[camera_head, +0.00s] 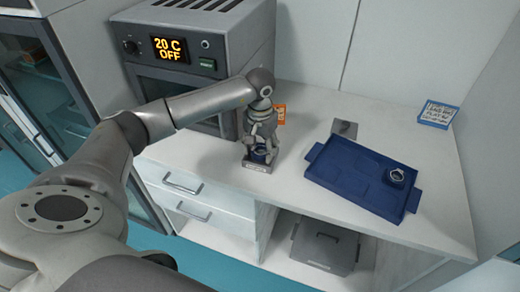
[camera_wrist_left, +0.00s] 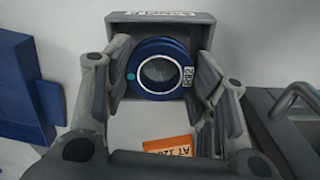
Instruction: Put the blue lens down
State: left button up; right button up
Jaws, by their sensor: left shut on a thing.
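The blue lens (camera_head: 260,156) is a round blue ring with clear glass and a small white label. It is between the fingers of my left gripper (camera_head: 261,146), which is shut on it. In the left wrist view the lens (camera_wrist_left: 160,69) lies between the two fingers, in front of a small grey holder (camera_wrist_left: 130,17) with a label. In the head view the holder (camera_head: 257,168) stands on the white counter below the gripper. I cannot tell whether the lens rests in the holder. My right gripper is not in view.
A dark blue tray (camera_head: 340,173) lies to the right with another round part (camera_head: 396,176) on it. An oven (camera_head: 226,62) reading 20 C OFF stands at left. An orange sign (camera_head: 281,114) is behind the gripper. A blue label box (camera_head: 438,114) stands far right.

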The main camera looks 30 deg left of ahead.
aim_at(261, 150)
pick_arm(q)
jog(key=o, duration=1)
jog(key=shift+s+d+f, duration=0.2)
jog(key=shift+s+f, duration=0.05)
jog(key=shift+f, duration=0.3)
jog(key=shift+s+d+f, duration=0.15)
jog(key=shift+s+f, duration=0.05)
jog(key=shift+f, duration=0.3)
jog(key=shift+o, duration=0.5)
jog(key=shift+w+a+f+g, duration=0.15)
jog(key=shift+w+f+g, duration=0.05)
jog(key=shift+w+g, duration=0.1)
jog(key=shift+r, duration=0.2)
jog(key=shift+a+r+p, duration=0.1)
jog(key=shift+r+p, duration=0.45)
jog(key=shift+p, duration=0.25)
notch_tip(261, 150, up, 12)
jog(key=b, duration=0.3)
jog(key=shift+r, duration=0.2)
jog(key=shift+w, duration=0.15)
